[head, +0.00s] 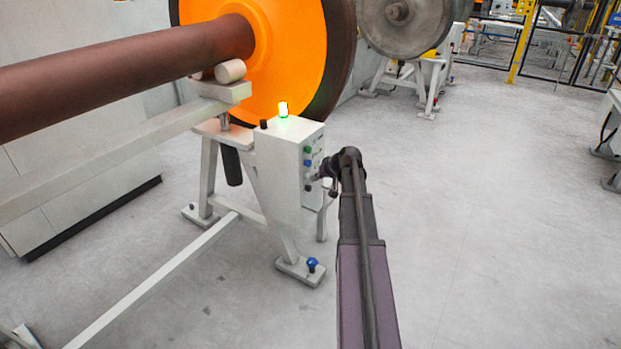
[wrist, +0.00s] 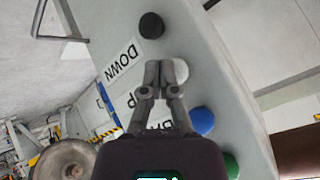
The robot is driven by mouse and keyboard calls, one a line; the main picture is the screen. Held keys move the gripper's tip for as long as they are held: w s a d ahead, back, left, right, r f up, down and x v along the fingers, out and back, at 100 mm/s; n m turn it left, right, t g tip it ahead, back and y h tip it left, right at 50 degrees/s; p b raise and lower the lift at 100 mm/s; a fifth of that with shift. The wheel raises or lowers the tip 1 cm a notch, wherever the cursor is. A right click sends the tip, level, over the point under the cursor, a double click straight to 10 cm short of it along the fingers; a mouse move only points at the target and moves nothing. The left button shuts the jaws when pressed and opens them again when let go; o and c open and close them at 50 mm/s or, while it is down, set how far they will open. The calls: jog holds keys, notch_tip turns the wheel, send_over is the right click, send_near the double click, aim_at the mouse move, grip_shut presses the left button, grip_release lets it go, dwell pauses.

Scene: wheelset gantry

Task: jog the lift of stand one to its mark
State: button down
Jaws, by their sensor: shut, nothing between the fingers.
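In the wrist view a black button (wrist: 151,25) sits by the DOWN label (wrist: 122,60). A white button (wrist: 180,71) sits by a partly hidden label ending in P. A blue button (wrist: 201,121) and a green button (wrist: 231,165) follow. My gripper (wrist: 160,66) is shut and empty, its tips at the white button, partly covering it; I cannot tell whether they touch. In the head view my gripper (head: 314,177) is at the box's button side. No lift mark is discernible.
A brown axle (head: 120,80) with an orange wheel (head: 275,60) lies above the stand, by a roller (head: 230,71). A foot with a blue knob (head: 312,264) stands below the box. A grey wheel on another stand (head: 433,80) is behind.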

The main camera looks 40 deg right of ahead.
jog(key=shift+s+d, duration=0.2)
jog(key=shift+s, duration=0.3)
jog(key=shift+s, duration=0.1)
jog(key=shift+s+d, duration=0.3)
jog(key=shift+s, duration=0.45)
jog(key=shift+s+d, duration=0.35)
jog(key=shift+s, duration=0.35)
jog(key=shift+s+d, duration=0.3)
jog(key=shift+s, duration=0.45)
jog(key=a+f+n+g, duration=0.1)
jog(key=a+f+g, duration=0.1)
jog(key=a, duration=1.1)
jog(key=s+a+f+n+g+h, duration=0.15)
jog(key=s+a, duration=0.35)
jog(key=a, duration=0.5)
jog(key=s+a+f+n+g, duration=0.1)
jog(key=s+a+g, duration=0.3)
jog(key=a, duration=0.7)
jog(key=s+a+f+n+g+h, duration=0.1)
jog(key=s+a, duration=0.5)
jog(key=a, duration=0.4)
notch_tip(320, 180, up, 31)
jog(key=p, duration=3.1)
jog(key=shift+r, duration=0.2)
jog(key=shift+a+m, duration=0.1)
jog(key=shift+m, duration=0.15)
